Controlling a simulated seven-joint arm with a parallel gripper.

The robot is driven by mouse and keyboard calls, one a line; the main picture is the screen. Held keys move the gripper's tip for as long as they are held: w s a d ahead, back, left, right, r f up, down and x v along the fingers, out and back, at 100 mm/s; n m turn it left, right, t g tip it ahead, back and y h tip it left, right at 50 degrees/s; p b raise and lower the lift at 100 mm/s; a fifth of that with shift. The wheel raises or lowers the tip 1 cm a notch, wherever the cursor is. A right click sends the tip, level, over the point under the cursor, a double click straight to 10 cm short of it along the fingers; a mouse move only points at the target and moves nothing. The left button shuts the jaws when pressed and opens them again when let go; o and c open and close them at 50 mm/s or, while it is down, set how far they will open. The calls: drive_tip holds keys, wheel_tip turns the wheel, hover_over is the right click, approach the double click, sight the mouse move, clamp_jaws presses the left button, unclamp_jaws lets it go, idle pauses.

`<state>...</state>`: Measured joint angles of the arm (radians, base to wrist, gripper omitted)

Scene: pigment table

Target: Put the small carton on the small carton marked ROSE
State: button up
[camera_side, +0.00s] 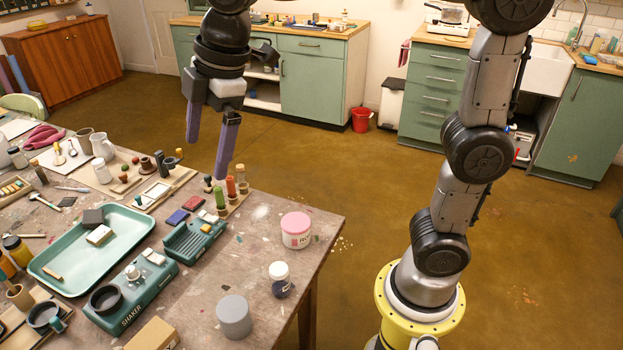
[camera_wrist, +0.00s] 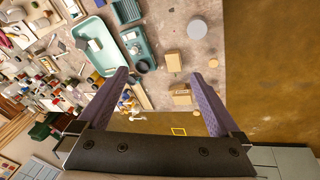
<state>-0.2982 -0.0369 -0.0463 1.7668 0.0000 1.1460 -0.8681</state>
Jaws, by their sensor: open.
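Two small tan cartons show in the wrist view. One carton (camera_wrist: 173,62) lies nearer the grey cylinder; the other (camera_wrist: 181,95) stands closer to the table edge and has some marking on it. I cannot read ROSE on either carton. In the side view, part of one carton (camera_side: 153,335) shows at the bottom edge; the other is out of frame there. My gripper (camera_side: 206,160) is open and empty, high above the table with its purple fingers pointing down. In the wrist view its fingertips (camera_wrist: 160,75) appear spread to either side, with the cartons well beyond them.
A teal shaker (camera_side: 130,295), a green tray (camera_side: 75,283), a grey cylinder (camera_side: 234,317), a pink-lidded jar (camera_side: 297,232) and a white-capped bottle (camera_side: 279,279) stand on the table. A small round tan disc (camera_wrist: 213,63) lies near a carton. The left side is crowded.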

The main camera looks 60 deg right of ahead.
drive_tip(key=s+d+f+m, duration=0.3)
drive_tip(key=s+m, duration=0.1)
drive_tip(key=s, duration=0.2)
drive_tip(key=s+d+f+m+t, duration=0.1)
drive_tip(key=s+d+f+m, duration=0.1)
drive_tip(key=s+d+m, duration=0.2)
drive_tip(key=s+d+f+m+t+h, duration=0.1)
drive_tip(key=s+d+f+m, duration=0.2)
drive_tip(key=s+m, duration=0.2)
drive_tip(key=s, duration=0.3)
drive_tip(key=shift+s+d+f, duration=0.3)
drive_tip(key=shift+d, duration=0.05)
